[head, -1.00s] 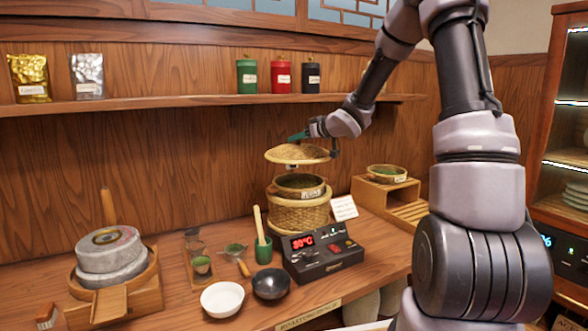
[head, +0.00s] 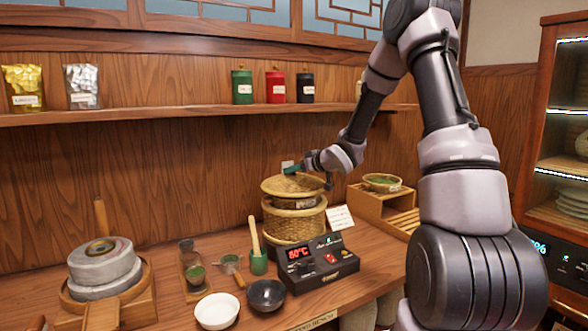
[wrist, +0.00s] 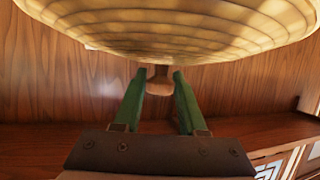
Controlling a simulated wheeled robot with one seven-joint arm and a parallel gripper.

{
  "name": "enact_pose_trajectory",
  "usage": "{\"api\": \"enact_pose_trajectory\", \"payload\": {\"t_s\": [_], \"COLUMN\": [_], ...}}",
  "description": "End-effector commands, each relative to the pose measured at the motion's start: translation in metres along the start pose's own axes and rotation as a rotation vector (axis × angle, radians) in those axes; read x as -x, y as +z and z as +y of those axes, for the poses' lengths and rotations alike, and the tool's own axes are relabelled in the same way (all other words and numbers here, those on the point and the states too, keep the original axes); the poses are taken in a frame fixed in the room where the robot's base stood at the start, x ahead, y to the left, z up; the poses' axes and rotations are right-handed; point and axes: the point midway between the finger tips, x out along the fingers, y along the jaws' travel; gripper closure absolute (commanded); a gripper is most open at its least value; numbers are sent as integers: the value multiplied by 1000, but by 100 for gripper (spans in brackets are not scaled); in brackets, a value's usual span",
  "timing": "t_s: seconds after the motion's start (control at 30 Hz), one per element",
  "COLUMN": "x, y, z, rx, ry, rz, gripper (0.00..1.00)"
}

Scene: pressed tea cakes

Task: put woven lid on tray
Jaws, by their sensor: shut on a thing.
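The woven lid (head: 284,184) is a shallow tan basketry disc, and in the wrist view its ribbed surface (wrist: 170,30) fills the top. My gripper (head: 291,169) has green fingers and is above the lid. In the wrist view my gripper (wrist: 159,77) is shut on the lid's small wooden knob (wrist: 158,82). The lid is directly over the labelled tray (head: 306,202), which sits on the round woven basket (head: 294,222). The lid hides the tray's inside. I cannot tell whether the lid's rim rests on the tray or hovers just above it.
A heater box (head: 318,262) with a red display stands in front of the basket. A wooden stand (head: 362,200) with a small bowl (head: 382,181) is at right. White (head: 217,310) and black (head: 266,294) bowls are in front. A stone mill (head: 104,264) is at left.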

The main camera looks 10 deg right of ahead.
Motion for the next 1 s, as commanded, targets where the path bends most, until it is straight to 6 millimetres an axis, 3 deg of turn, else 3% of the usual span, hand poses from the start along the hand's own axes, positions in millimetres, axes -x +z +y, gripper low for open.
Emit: {"api": "enact_pose_trajectory", "payload": {"t_s": [0.3,0.33,0.4,0.7,0.87,1.0], "x": [-2,-2,-2,-2,3,33], "y": [6,6,6,5,-8,-6], "z": [0,0,0,0,0,2], "rx": [-1,-1,-1,-1,2,1], "ry": [1,1,1,1,2,5], "rz": [1,0,0,0,2,1], "gripper": [100,48,29,29,29,29]}}
